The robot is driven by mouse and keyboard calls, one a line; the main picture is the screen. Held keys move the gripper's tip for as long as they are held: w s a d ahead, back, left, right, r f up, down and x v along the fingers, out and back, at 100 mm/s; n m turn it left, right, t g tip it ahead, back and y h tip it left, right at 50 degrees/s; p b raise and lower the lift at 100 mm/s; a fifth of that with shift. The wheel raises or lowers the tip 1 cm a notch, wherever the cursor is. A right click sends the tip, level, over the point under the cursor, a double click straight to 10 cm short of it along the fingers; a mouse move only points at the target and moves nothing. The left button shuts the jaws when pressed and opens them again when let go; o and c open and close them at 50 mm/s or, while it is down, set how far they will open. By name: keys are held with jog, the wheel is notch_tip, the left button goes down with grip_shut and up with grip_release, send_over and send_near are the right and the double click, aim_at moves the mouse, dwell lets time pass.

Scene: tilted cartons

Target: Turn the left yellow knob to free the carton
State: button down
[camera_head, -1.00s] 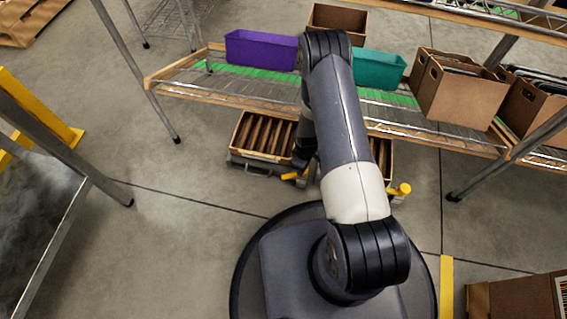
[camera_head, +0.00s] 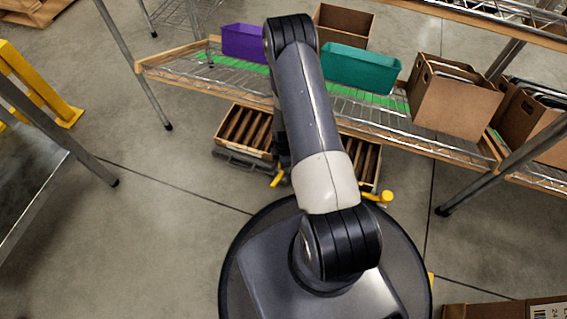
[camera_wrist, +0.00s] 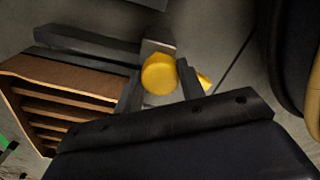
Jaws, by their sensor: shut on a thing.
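The left yellow knob (camera_head: 277,178) shows beside my arm in the head view, at the front right of the left carton. In the wrist view the yellow knob (camera_wrist: 158,74) sits between the two fingers of my gripper (camera_wrist: 160,88), which is shut on it. The left carton (camera_head: 245,132), a brown open box with dark slats inside, lies tilted in a grey holder (camera_head: 240,161). The carton (camera_wrist: 62,98) also shows at the left of the wrist view. In the head view my arm hides the gripper's fingertips.
A second carton (camera_head: 365,165) and another yellow knob (camera_head: 386,196) are to the right of my arm. Above them a wire shelf (camera_head: 200,72) bears a purple bin (camera_head: 245,42), a teal bin (camera_head: 360,68) and brown boxes (camera_head: 455,98).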

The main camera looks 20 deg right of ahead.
jog(key=shift+n, duration=1.2)
jog(key=c, duration=0.9)
grip_release()
notch_tip(320, 180, up, 11)
jog(key=p, duration=0.4)
jog(key=shift+f, duration=0.15)
